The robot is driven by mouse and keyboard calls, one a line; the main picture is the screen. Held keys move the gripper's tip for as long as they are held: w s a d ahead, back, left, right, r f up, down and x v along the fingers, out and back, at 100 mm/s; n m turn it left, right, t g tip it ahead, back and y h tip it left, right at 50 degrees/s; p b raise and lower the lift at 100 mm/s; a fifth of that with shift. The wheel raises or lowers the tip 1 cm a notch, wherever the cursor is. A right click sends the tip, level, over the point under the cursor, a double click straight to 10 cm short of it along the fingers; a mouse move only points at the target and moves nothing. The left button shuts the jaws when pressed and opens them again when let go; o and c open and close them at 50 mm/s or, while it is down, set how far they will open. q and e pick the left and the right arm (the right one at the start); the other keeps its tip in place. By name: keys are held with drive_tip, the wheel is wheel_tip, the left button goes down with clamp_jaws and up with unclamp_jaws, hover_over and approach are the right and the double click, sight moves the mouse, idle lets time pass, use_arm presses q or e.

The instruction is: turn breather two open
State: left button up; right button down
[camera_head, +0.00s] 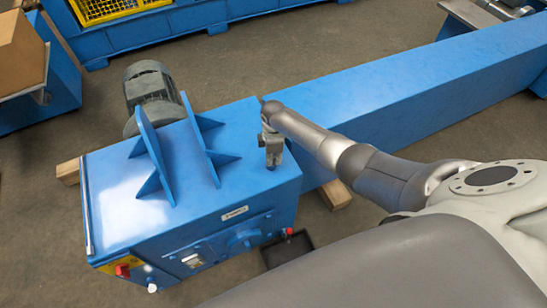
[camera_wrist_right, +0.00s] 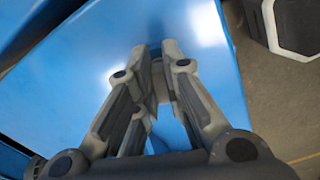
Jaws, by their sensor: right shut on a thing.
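The blue chain drive housing (camera_head: 185,210) fills the middle of the head view. My right gripper (camera_head: 272,160) points down onto its top, near the right edge and right of the upright blue ribs. In the right wrist view the gripper (camera_wrist_right: 170,62) has its fingers close together around a small grey part, breather two (camera_wrist_right: 160,82). The fingers hide most of the breather, so how far it is turned cannot be told. In the head view the breather is hidden by the gripper. My left gripper is not in view.
A grey motor (camera_head: 150,85) stands behind the blue ribs (camera_head: 150,150). A long blue beam (camera_head: 420,90) runs to the right. A red knob (camera_head: 123,270) sits on the front panel. A black tray (camera_head: 287,250) lies on the floor. A cardboard box (camera_head: 20,55) is at left.

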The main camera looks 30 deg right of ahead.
drive_tip(key=shift+s+f, duration=0.15)
idle(0.4)
drive_tip(key=c, duration=1.5)
unclamp_jaws()
wheel_tip(320, 180, up, 12)
drive_tip(key=shift+r, duration=0.1)
